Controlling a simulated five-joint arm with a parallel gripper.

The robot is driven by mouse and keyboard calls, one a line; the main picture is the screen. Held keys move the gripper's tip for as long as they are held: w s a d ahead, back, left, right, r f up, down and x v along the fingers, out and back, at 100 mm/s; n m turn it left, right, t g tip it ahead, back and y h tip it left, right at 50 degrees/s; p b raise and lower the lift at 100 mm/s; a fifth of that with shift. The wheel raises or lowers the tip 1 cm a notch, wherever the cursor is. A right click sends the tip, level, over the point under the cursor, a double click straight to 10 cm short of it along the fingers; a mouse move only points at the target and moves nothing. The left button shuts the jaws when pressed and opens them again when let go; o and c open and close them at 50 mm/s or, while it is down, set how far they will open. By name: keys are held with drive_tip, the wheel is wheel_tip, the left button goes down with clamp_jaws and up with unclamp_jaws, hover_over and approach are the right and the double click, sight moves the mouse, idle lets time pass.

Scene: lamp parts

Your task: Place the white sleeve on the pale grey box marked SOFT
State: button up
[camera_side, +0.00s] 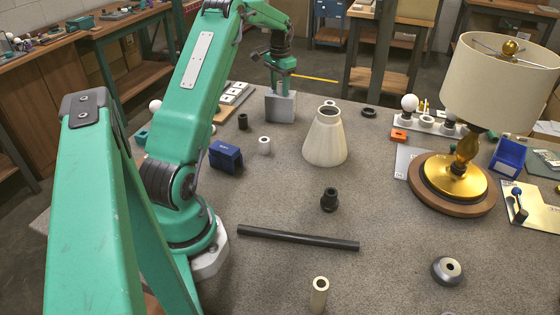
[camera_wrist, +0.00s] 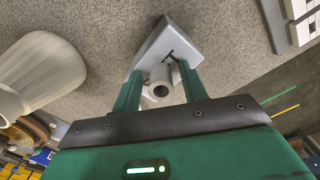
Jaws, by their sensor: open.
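The pale grey box (camera_side: 279,108) stands on the table below my gripper (camera_side: 281,86). In the wrist view the same box (camera_wrist: 184,36) shows part of a dark marking that I cannot fully read. The white sleeve (camera_wrist: 154,94) is between my fingers, its dark hole facing the camera, and it appears to stand on the box top. Its lower edge is not clear enough to confirm contact. My gripper (camera_wrist: 158,88) is open around the sleeve. In the side view the sleeve is not clearly visible behind the fingers.
A cream lampshade (camera_side: 325,139) stands right of the box. A blue block (camera_side: 226,157) and a small white ring-like part (camera_side: 264,145) are nearer. A black rod (camera_side: 298,238) lies in front. The assembled lamp (camera_side: 460,180) is at the right.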

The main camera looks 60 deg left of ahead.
sight(280, 94)
drive_tip(key=shift+r, duration=0.1)
wheel_tip(280, 94, up, 12)
idle(0.7)
drive_tip(key=shift+d+r, duration=0.1)
drive_tip(key=shift+r, duration=0.05)
idle(0.4)
drive_tip(key=s+d+r+m+t+y, duration=0.1)
drive_tip(key=d+r, duration=0.4)
drive_tip(key=d, duration=0.7)
drive_tip(key=s+d+r+t, duration=0.1)
drive_tip(key=d+r, duration=0.3)
drive_tip(key=d, duration=0.8)
drive_tip(key=s+d+f+m+t, duration=0.1)
drive_tip(key=s+d+f, duration=0.2)
drive_tip(key=s+d, duration=0.5)
drive_tip(key=s+d+f+m+t+h, duration=0.1)
drive_tip(key=s+d+f, duration=0.3)
drive_tip(key=s+d, duration=0.5)
drive_tip(key=shift+d+t, duration=0.2)
drive_tip(key=shift+t, duration=0.6)
